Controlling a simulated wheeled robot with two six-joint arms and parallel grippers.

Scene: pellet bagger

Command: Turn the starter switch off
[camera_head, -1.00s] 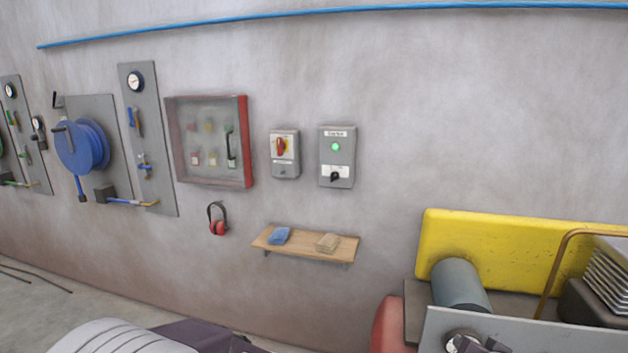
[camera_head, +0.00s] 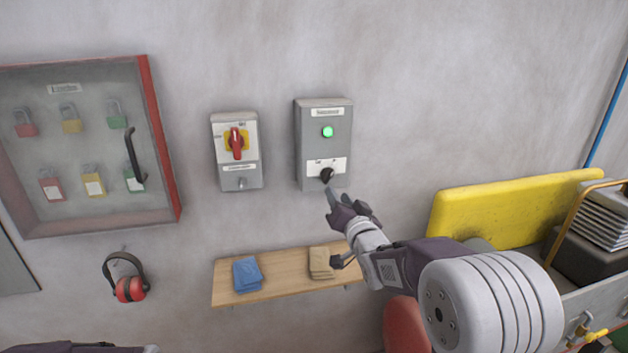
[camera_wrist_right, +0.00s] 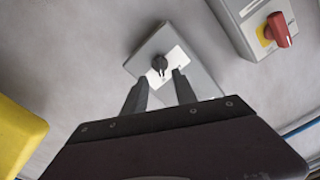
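The starter switch is a black knob (camera_head: 326,175) on a white plate, low on a grey wall box (camera_head: 322,148) whose green lamp (camera_head: 328,132) is lit. My right gripper (camera_head: 334,196) is just below the knob in the head view. In the right wrist view the knob (camera_wrist_right: 160,63) shows beyond and between the tips of my right gripper (camera_wrist_right: 159,82). The two fingers are apart with nothing between them, and the gripper looks short of the knob. My left gripper is not seen in the head view.
A grey box with a red rotary handle (camera_head: 236,143) hangs left of the starter box. A glass-fronted padlock cabinet (camera_head: 160,150) and red ear defenders (camera_head: 129,288) are further left. A wooden shelf (camera_head: 286,282) with folded cloths is below. A yellow panel (camera_head: 500,215) stands at right.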

